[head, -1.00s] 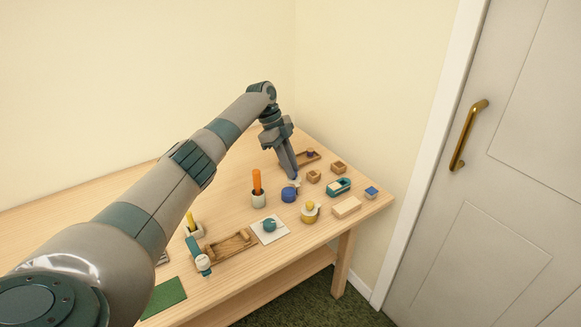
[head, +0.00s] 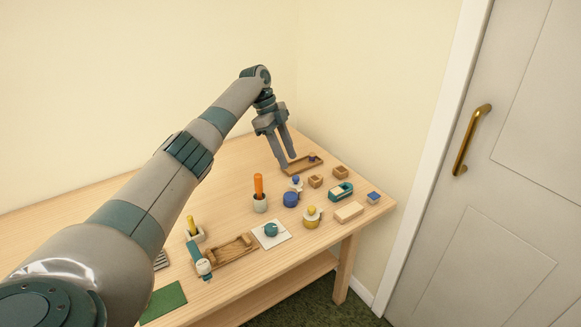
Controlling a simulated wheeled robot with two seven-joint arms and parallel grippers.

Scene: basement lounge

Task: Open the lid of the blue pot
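The blue pot (head: 291,200) stands upright on the table, near the middle of the group of small objects. A pale lid with a blue knob (head: 296,182) shows just behind and above the pot's rim. It looks raised and tilted up at the pot's back, though the joint between them is too small to make out. My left gripper (head: 290,165) is above and behind the pot, pointing down. Its two fingers are spread with nothing between them, clear of the pot and lid. My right gripper is not in view.
A yellow pot (head: 310,222) stands close in front of the blue pot. Walls close off the table's back.

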